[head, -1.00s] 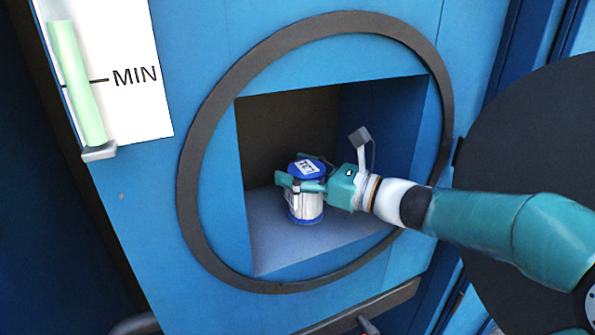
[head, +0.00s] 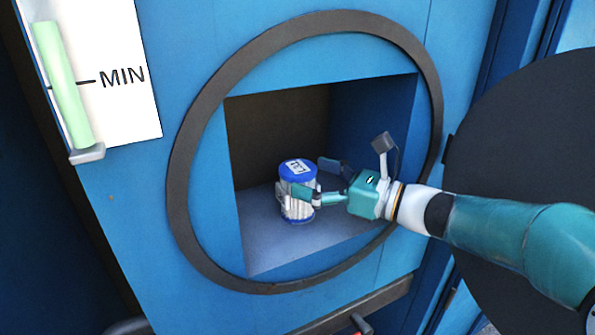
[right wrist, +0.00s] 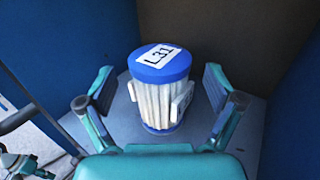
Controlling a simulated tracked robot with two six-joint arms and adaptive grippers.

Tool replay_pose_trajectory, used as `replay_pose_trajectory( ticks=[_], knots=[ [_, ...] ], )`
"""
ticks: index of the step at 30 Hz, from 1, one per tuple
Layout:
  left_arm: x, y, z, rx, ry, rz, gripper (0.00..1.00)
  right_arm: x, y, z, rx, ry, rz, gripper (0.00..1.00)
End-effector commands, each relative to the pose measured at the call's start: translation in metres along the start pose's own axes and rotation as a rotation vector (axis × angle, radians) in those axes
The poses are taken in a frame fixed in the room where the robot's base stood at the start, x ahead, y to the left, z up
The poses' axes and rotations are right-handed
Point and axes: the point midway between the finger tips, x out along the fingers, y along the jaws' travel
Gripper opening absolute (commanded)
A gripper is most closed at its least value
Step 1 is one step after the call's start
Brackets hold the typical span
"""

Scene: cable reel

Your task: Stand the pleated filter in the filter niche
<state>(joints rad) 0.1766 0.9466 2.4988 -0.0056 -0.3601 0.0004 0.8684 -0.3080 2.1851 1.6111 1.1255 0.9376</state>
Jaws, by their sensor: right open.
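The pleated filter (head: 297,202) is a white pleated cylinder with blue end caps and a white label reading L31 on top. It stands upright on the floor of the filter niche (head: 265,235), a square recess inside a dark round ring. The filter also shows in the right wrist view (right wrist: 158,95). My right gripper (head: 318,178) is open at the niche mouth, to the right of the filter. In the right wrist view its fingers (right wrist: 158,85) are spread to both sides of the filter, with gaps on each side. My left gripper is out of view.
A dark round door (head: 530,170) stands open at the right. A gauge with a pale green tube (head: 63,85) and a MIN mark is at upper left. A ledge or rail (head: 350,305) runs below the ring. The niche floor around the filter is clear.

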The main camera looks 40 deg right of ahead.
Motion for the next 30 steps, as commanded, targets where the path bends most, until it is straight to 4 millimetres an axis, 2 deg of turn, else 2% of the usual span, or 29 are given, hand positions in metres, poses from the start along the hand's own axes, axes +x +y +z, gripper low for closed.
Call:
replay_pose_trajectory(
  ticks=[3,9,24,26,30],
  knots=[
    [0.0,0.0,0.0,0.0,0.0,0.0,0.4,-0.014,-0.001,-0.001,0.001,0.001,-0.004,0.92],
    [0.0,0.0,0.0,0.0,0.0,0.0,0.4,-0.024,0.0,0.0,0.0,0.001,0.0,0.92],
    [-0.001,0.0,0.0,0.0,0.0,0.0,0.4,-0.024,0.001,0.0,-0.001,0.004,0.004,0.92],
    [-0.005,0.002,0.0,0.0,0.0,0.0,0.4,-0.022,0.003,0.001,-0.005,0.017,0.009,0.92],
    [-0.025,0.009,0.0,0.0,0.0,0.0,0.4,-0.014,0.013,-0.003,-0.045,0.108,0.044,0.92]
  ],
)
